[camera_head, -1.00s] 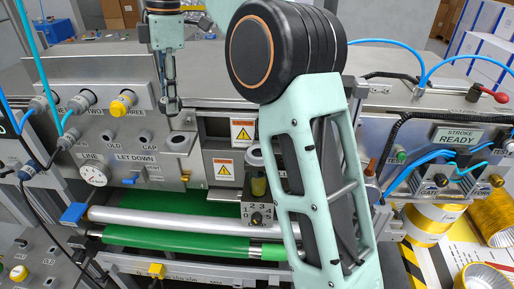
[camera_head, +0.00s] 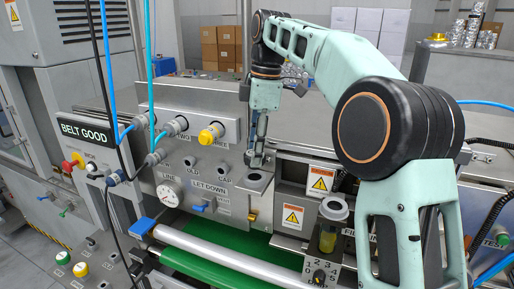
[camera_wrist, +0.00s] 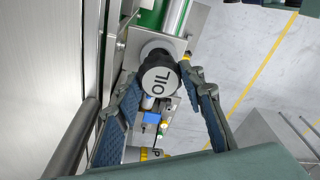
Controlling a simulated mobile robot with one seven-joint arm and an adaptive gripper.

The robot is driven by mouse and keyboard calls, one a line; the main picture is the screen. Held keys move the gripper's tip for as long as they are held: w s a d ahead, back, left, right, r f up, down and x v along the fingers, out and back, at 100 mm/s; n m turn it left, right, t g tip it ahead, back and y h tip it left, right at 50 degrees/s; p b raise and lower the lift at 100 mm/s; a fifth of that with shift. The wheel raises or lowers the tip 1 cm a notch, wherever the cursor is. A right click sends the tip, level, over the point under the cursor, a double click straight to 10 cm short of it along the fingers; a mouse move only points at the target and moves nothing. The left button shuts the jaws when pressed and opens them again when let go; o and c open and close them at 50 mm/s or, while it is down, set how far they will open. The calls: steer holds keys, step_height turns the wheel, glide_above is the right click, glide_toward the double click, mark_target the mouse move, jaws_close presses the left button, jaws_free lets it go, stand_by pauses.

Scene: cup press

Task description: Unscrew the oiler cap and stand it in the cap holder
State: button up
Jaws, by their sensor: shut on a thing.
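My gripper (camera_wrist: 163,78) is shut on the black oiler cap, marked OIL (camera_wrist: 160,86), which sits between the fingertips in the wrist view. In the head view the cap (camera_head: 255,161) is a small dark piece under my gripper (camera_head: 257,152). It is just above the round, dark-centred cap holder (camera_head: 257,181) on a metal ledge. I cannot tell whether cap and holder touch. The oiler (camera_head: 328,238), with amber oil and a pale rim, stands to the right with no cap on it.
A panel with knobs, a dial (camera_head: 169,193) and a blue lever (camera_head: 200,208) is left of the holder. A silver roller (camera_head: 215,254) and green belt (camera_head: 200,267) run below. My arm crosses the right side, beside the oiler.

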steer(key=shift+f+b, duration=0.3)
steer(key=shift+f, duration=0.5)
steer(key=shift+r+p, duration=0.1)
steer(key=shift+p, duration=0.8)
stand_by(1.0)
steer(key=shift+f+b, duration=0.85)
steer(key=shift+f, duration=0.45)
steer(key=o, duration=1.4)
steer(key=shift+o, duration=0.2)
steer(key=shift+r, duration=0.1)
steer(key=shift+w+d+r, duration=0.1)
steer(key=shift+d+r, duration=0.05)
steer(key=shift+r, duration=1.05)
steer(key=shift+s+d+r, duration=0.1)
steer(key=shift+d+r, duration=0.05)
steer(key=shift+r, duration=1.1)
steer(key=shift+w+d+r, duration=0.1)
steer(key=shift+d+r, duration=0.05)
steer(key=shift+r, duration=1.05)
